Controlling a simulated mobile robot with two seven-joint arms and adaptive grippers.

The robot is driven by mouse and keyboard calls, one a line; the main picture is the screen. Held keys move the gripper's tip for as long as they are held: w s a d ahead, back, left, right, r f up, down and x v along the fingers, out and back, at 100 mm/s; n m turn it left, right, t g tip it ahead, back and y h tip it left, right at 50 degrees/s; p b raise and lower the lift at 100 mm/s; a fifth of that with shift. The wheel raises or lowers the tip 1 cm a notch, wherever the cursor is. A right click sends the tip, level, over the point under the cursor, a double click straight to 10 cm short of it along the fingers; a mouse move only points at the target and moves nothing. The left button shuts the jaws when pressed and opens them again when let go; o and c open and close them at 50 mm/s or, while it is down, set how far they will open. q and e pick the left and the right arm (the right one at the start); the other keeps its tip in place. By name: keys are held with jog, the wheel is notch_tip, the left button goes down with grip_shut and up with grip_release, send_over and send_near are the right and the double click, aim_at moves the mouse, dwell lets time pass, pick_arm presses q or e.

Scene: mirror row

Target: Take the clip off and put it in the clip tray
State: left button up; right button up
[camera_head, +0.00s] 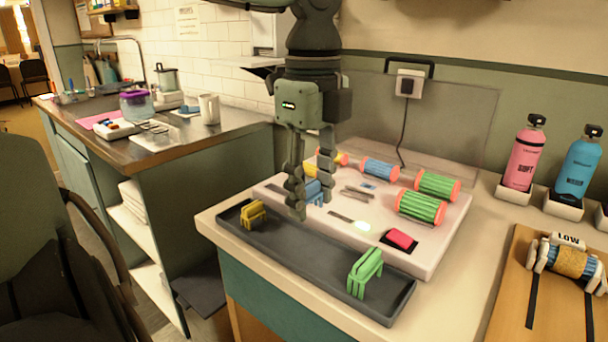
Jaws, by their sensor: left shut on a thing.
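My left gripper (311,203) comes down from the top over the front left of the white tray board. It is shut on a blue clip (315,190), which is partly hidden by the fingers. The dark grey clip tray (300,258) lies along the front of the counter, just in front of the gripper. A yellow clip (253,214) stands at its left end and a green clip (365,272) towards its right end. Whether the blue clip touches anything below is hard to tell. My right gripper is not in view.
Pink (525,155) and blue (577,170) bottles stand right. A wooden board (540,290) holds another roller. The tray's middle is clear.

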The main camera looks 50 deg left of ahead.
aim_at(306, 252)
pick_arm(q)
jog(key=shift+s+a+f, duration=0.1)
jog(key=shift+s+a, duration=0.15)
jog(key=shift+f, duration=2.25)
jog(key=shift+f+b, duration=0.65)
jog(key=shift+b, duration=0.3)
jog(key=shift+f+b, duration=0.3)
jog(key=shift+b, duration=0.1)
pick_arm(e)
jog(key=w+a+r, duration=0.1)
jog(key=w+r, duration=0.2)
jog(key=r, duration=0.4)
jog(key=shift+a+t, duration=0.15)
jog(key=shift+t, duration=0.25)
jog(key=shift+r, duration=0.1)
pick_arm(q)
jog(key=shift+f+b, duration=0.2)
jog(key=shift+b, duration=0.8)
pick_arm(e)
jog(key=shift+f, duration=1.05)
